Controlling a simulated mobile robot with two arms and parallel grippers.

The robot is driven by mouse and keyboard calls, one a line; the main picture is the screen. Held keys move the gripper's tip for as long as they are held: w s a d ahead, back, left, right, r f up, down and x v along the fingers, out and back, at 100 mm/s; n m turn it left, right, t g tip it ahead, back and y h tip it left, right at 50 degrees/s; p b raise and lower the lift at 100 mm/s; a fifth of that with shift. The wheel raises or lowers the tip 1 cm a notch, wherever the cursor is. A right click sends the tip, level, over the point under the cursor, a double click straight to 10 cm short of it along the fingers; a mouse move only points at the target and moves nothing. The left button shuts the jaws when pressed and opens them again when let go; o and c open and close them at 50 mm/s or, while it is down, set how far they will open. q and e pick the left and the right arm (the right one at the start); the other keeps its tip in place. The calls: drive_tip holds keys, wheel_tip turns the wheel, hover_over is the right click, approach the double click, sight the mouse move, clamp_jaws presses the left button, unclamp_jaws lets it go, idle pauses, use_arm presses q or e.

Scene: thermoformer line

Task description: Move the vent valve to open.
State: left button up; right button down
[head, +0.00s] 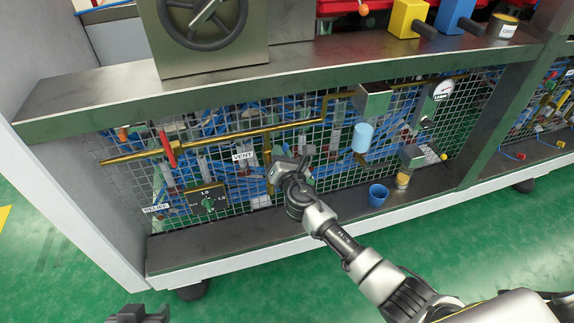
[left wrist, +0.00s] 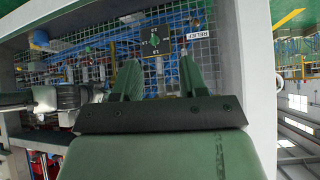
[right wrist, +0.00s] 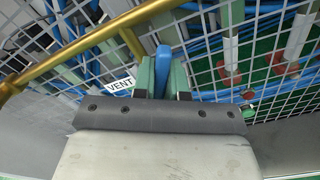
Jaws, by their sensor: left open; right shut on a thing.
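The vent valve's blue lever (right wrist: 162,66) is between the green fingers of my right gripper (right wrist: 162,80) in the right wrist view. The fingers are shut on it. A white VENT label (right wrist: 120,85) is just left of them, under a brass pipe (right wrist: 95,48). In the head view my right gripper (head: 290,170) is at the mesh panel, right of the VENT label (head: 243,156), and hides the valve. My left gripper (head: 138,314) is low at the bottom left, away from the panel. In the left wrist view (left wrist: 160,78) its fingers are apart and empty.
A dial plate (head: 207,200) and a RELIEF label (head: 156,209) are at the panel's lower left. A red lever (head: 167,149) is on the brass pipe.

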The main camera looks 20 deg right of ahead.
use_arm(q)
drive_tip(key=shift+s+a+f+g+y+p, duration=0.2)
drive_tip(key=shift+s+a+f+g, duration=0.1)
drive_tip(key=shift+s+g, duration=0.45)
drive_tip(key=shift+s+a+f+g+y+p, duration=0.1)
drive_tip(key=shift+s+a+f+g+p, duration=0.25)
drive_tip(key=shift+s, duration=0.6)
drive_tip(key=shift+s+a+f+g+y+p, duration=0.1)
drive_tip(key=shift+s+a+f+g, duration=0.15)
drive_tip(key=shift+s+g, duration=0.55)
use_arm(e)
drive_tip(key=shift+s+a+n, duration=0.1)
drive_tip(key=shift+a+n, duration=0.35)
drive_tip(key=shift+n, duration=0.65)
use_arm(q)
drive_tip(key=shift+s+r, duration=0.1)
drive_tip(key=shift+s, duration=0.05)
use_arm(e)
drive_tip(key=shift+r, duration=0.1)
